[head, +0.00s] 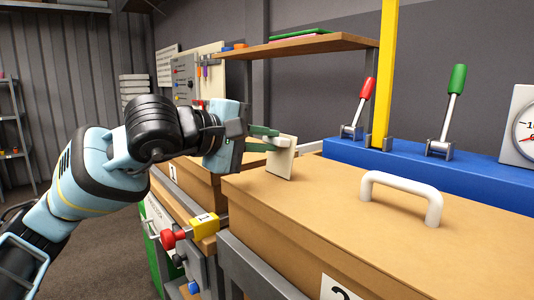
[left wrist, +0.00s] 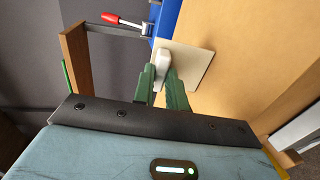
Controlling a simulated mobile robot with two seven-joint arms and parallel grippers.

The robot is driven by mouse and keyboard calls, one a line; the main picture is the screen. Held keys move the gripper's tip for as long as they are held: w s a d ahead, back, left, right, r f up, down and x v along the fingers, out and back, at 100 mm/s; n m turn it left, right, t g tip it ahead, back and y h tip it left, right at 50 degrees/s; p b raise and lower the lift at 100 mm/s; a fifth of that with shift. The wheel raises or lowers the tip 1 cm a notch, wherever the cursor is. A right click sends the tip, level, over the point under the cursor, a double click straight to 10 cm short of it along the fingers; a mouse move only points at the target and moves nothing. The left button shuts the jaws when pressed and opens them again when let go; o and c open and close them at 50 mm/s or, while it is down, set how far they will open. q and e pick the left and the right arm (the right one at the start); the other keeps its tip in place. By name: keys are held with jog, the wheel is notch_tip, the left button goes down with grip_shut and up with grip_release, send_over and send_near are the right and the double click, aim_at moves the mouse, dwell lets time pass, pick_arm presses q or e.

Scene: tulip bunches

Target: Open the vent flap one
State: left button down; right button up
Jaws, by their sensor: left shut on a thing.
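A cream square plate with a white knob, which looks like the vent flap (head: 284,160), stands tilted by the back left of the box lid in the head view. Which box it belongs to I cannot tell. My left gripper (head: 272,139) reaches it from the left, its green fingers at the plate. In the left wrist view the flap plate (left wrist: 196,70) lies just beyond my left gripper (left wrist: 161,72), which is shut on the white knob (left wrist: 164,58). The knob is hidden in the head view. My right gripper is in neither view.
A tan box (head: 330,215) with a white handle (head: 402,193) fills the front right. Behind it, a blue base (head: 480,178) carries a red-topped lever (head: 360,107) and a green-topped lever (head: 450,106), beside a yellow post (head: 385,75). A wooden shelf (head: 300,46) hangs above.

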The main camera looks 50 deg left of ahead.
pick_arm(q)
jog(key=shift+s+f, duration=0.1)
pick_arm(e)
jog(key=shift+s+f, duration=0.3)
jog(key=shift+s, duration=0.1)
pick_arm(q)
jog(key=c, duration=1.4)
grip_release()
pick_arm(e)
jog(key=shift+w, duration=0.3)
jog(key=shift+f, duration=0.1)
